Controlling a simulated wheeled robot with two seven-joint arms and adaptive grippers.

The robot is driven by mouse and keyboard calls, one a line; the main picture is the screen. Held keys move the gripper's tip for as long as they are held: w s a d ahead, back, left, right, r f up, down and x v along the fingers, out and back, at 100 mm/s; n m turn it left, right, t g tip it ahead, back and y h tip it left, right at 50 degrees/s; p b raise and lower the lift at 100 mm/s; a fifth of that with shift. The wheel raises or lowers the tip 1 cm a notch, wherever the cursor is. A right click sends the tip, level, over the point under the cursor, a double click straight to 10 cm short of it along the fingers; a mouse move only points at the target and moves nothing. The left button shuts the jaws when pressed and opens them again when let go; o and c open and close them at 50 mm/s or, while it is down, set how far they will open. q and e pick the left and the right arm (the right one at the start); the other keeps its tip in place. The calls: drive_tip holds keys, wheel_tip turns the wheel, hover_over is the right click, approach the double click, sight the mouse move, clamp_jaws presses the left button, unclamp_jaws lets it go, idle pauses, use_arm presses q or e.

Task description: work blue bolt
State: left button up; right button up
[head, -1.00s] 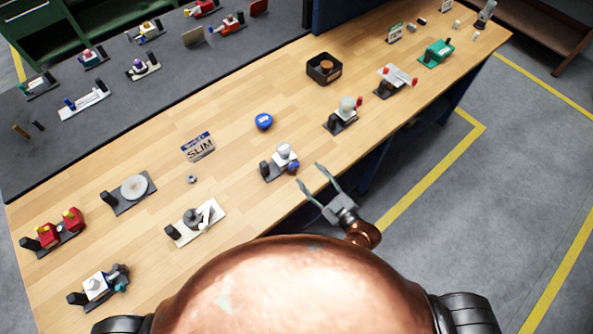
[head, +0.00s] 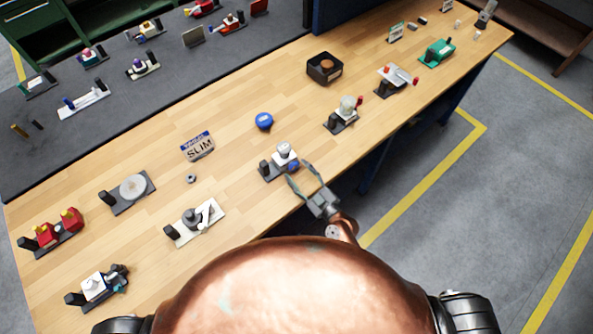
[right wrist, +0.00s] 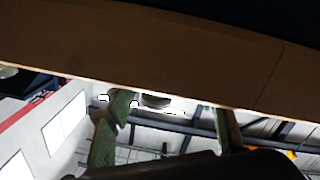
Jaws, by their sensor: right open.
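The blue bolt (head: 293,165) is a small blue part on the right side of a white valve body (head: 283,152). That body stands on a dark mount (head: 273,171) near the table's front edge. My right gripper (head: 302,180) is open, with its two fingers apart and their tips close to the blue bolt. I cannot tell whether a finger touches it. In the right wrist view the fingers (right wrist: 168,125) stand apart below the table's edge line, and no bolt shows there. My left gripper is not in view.
The wooden table (head: 235,185) holds several mounted valves. A blue round cap (head: 264,121) and a SLIM plate (head: 197,146) lie behind the white valve. A mount with a grey handle (head: 196,220) stands to its left. A black box (head: 324,67) is further back.

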drive_tip(key=shift+w+a, duration=0.15)
drive_tip(key=shift+w, duration=0.15)
drive_tip(key=shift+c, duration=0.5)
